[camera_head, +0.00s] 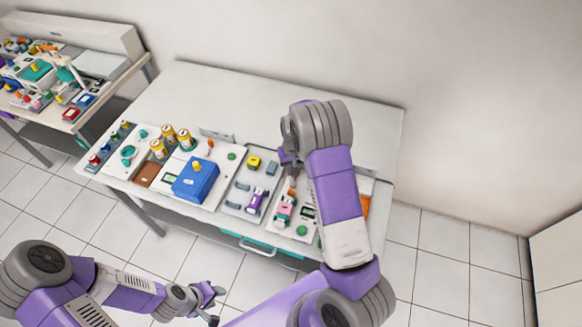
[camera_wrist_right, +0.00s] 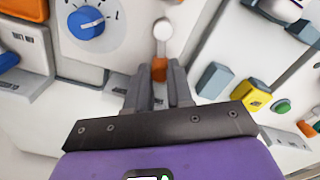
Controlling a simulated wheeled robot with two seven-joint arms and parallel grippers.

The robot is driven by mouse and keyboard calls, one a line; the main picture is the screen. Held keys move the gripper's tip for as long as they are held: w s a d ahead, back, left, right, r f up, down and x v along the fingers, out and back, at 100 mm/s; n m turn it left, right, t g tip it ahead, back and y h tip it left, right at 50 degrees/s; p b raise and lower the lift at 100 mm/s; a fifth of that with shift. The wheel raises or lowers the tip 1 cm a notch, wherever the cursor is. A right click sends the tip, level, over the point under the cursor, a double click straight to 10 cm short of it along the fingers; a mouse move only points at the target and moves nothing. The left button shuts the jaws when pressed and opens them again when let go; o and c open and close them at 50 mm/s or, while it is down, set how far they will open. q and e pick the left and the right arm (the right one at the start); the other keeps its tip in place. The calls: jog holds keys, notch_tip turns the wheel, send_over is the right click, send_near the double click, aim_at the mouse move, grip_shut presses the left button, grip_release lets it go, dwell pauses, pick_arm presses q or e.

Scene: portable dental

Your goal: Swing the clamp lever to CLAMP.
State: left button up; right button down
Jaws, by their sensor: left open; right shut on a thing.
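The clamp lever (camera_wrist_right: 159,68) shows in the right wrist view as a short orange stem between my right fingers, with a pale round knob just beyond their tips. My right gripper (camera_wrist_right: 158,78) is shut on it. In the head view my right gripper (camera_head: 291,165) is over the right half of the bench, partly hidden by its own wrist, and the lever there is hard to make out. No CLAMP marking is readable. My left gripper (camera_head: 215,292) is open and empty, low in front of the bench and apart from it.
The white bench (camera_head: 270,95) has a clear back half. Along its front stand a blue box (camera_head: 196,180), several yellow-topped cylinders (camera_head: 168,132), a yellow block (camera_head: 254,162) and a pink-and-green device (camera_head: 284,210). A blue dial (camera_wrist_right: 87,22) and green button (camera_wrist_right: 282,106) lie near the right gripper.

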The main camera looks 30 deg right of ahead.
jog(key=m, duration=0.2)
jog(key=s+d+m+p, duration=0.1)
jog(key=m, duration=0.1)
jog(key=shift+d+r+m, duration=0.1)
jog(key=shift+m, duration=0.2)
jog(key=shift+s+d+m+p, duration=0.1)
jog(key=shift+s+m+p, duration=0.15)
jog(key=shift+m, duration=0.6)
jog(key=shift+s+d+m+p, duration=0.1)
jog(key=shift+s+m+p, duration=0.2)
jog(key=shift+m, duration=0.5)
jog(key=shift+s+d+m+p, duration=0.1)
jog(key=shift+s+m+p, duration=0.15)
jog(key=shift+m, duration=0.6)
jog(key=c, duration=1)
grip_release()
jog(key=shift+s, duration=0.1)
notch_tip(320, 180, up, 7)
jog(key=p, duration=0.1)
jog(key=shift+r, duration=0.2)
